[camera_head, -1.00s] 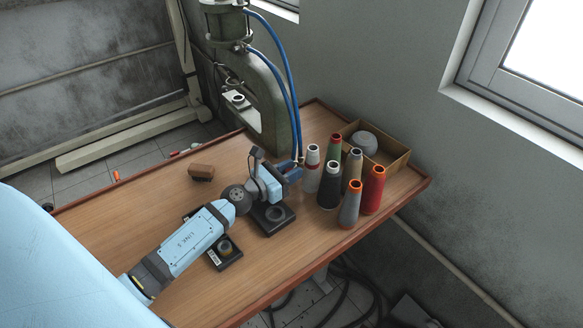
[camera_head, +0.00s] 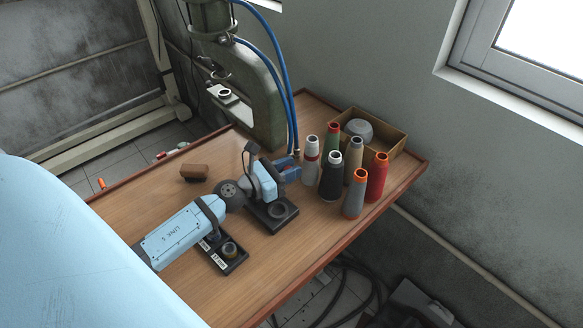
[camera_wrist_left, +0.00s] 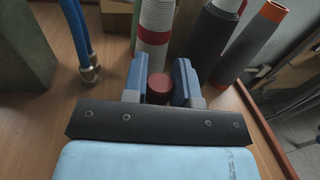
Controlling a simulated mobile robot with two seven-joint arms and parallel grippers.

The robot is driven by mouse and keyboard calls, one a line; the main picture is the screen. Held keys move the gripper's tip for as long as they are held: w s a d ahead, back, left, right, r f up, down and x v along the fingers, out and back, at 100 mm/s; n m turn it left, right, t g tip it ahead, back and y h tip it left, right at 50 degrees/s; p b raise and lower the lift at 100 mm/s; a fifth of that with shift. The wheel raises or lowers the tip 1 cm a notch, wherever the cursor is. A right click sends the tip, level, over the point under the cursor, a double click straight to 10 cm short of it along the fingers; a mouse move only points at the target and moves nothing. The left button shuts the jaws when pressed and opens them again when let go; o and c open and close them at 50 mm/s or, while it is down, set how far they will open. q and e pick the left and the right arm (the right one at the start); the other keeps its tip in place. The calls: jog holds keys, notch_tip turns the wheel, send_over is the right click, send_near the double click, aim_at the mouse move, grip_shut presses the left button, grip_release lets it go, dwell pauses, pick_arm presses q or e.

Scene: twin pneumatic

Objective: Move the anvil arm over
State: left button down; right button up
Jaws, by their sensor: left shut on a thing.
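The green-grey press (camera_head: 262,105) stands at the back of the wooden table, with a pale plate carrying a dark-rimmed ring (camera_head: 224,94) in its throat. I cannot tell for sure which part is the anvil arm. My left gripper (camera_head: 287,168) is low over the table, just in front of the press foot and beside the spools. In the left wrist view its blue fingers (camera_wrist_left: 161,84) are shut on a red-brown round knob (camera_wrist_left: 160,87). What the knob joins to below is hidden. My right gripper is not in view.
Several thread spools (camera_head: 332,177) stand close right of the gripper, before an open box (camera_head: 396,140). Blue hoses (camera_head: 289,90) come down beside the press. Two black bases with rings (camera_head: 275,213) (camera_head: 229,258) lie near my arm. A brown block (camera_head: 194,172) lies left.

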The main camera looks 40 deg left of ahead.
pick_arm(q)
jog(key=c, duration=1.2)
grip_release()
jog(key=shift+s, duration=0.1)
jog(key=shift+s+a+f, duration=0.1)
jog(key=shift+s+f, duration=0.05)
jog(key=shift+s, duration=0.1)
jog(key=b+v, duration=0.5)
jog(key=v, duration=0.7)
jog(key=shift+s+a, duration=0.25)
jog(key=shift+s, duration=0.3)
